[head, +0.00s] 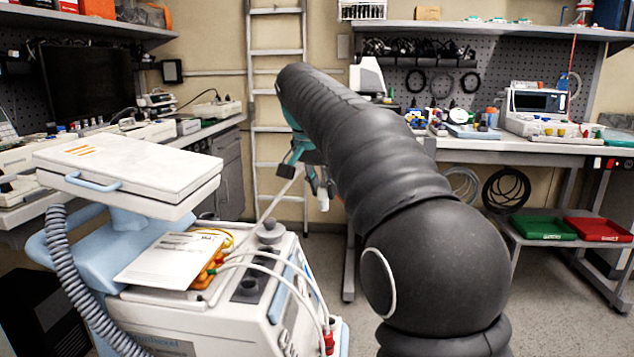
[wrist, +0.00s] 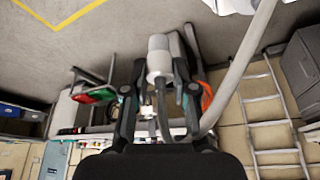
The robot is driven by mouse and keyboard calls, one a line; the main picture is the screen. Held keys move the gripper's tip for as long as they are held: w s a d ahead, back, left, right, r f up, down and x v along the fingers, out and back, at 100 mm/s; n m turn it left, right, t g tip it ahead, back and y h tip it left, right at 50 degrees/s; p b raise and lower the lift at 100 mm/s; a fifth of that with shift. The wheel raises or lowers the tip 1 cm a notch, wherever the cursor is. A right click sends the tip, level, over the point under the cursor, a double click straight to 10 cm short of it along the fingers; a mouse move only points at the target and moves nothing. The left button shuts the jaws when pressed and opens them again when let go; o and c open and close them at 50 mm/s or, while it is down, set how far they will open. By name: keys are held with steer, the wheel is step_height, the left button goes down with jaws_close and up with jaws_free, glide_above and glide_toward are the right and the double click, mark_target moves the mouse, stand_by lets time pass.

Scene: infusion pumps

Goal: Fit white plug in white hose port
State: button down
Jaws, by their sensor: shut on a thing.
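My gripper (head: 310,172) is in front of the ladder, beyond my arm. In the wrist view, the fingers of my gripper (wrist: 159,78) are shut on a white plug (wrist: 158,55), a short pale cylinder. The white plug (head: 323,202) also shows below the gripper in the head view, held in the air, pointing down and touching no surface. A pale hose (wrist: 240,70) runs close by the gripper in the wrist view; where it joins is unclear. I cannot make out the white hose port in either view.
A white and blue medical cart (head: 245,290) with papers, thin hoses and a corrugated tube stands at the lower left. A workbench (head: 530,150) with devices is at the right, above green (head: 543,228) and red trays (head: 598,229). The ladder (head: 277,110) leans behind.

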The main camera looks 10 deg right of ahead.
steer(key=shift+s+d+f+b, duration=0.2)
steer(key=shift+s+f+b, duration=0.4)
steer(key=shift+f+b, duration=2.9)
steer(key=shift+s+d+f+b, duration=0.15)
steer(key=shift+s+f+b, duration=0.85)
steer(key=shift+f, duration=4.45)
steer(key=shift+s+d+f+b, duration=0.2)
steer(key=shift+f+b, duration=2.75)
steer(key=shift+f, duration=1.55)
steer(key=shift+f, duration=1.6)
steer(key=c, duration=0.8)
jaws_free()
steer(key=shift+c, duration=0.2)
